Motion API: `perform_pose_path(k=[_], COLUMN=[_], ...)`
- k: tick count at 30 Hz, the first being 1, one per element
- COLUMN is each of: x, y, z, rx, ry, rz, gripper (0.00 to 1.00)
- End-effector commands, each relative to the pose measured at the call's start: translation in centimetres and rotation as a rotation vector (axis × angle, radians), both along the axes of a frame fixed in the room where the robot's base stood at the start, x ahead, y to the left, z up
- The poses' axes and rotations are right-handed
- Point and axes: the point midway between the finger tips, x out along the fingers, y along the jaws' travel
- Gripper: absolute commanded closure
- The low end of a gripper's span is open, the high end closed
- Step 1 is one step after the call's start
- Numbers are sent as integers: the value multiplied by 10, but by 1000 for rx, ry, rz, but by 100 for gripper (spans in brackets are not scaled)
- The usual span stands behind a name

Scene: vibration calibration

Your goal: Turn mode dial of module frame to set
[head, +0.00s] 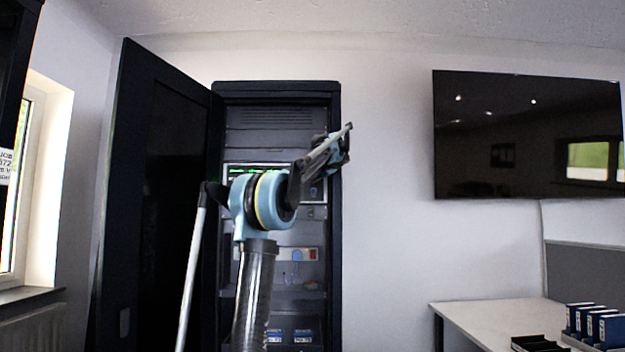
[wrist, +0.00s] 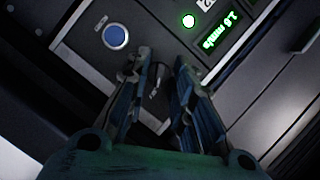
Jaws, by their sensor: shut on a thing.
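Any dial markings are not readable. In the head view, my gripper (head: 335,150) is at the cabinet's right side, and my arm hides much of the panel.
The dark cabinet (head: 334,240) stands against the wall with its door (head: 150,200) swung open to the left. A wall screen (head: 525,135) hangs at right above a desk (head: 490,312) with blue binders (head: 592,325). The wall between cabinet and screen is clear.

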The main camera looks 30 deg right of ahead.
Motion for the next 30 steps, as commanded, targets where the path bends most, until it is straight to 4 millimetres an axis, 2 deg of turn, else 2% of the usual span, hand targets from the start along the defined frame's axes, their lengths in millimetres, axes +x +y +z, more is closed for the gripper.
perform_pose_path(k=[4,5,6,15,19,23,30], x=[1,1,1,0,-7,-23,-68], y=[0,0,0,0,1,5,14], z=[0,0,0,0,1,5,13], rx=[-1,-1,-1,-1,-1,-2,-1], ry=[1,1,1,0,0,0,0], rz=[1,1,1,-1,-1,-3,-3], gripper=[100,76,72,72,72,72,72])
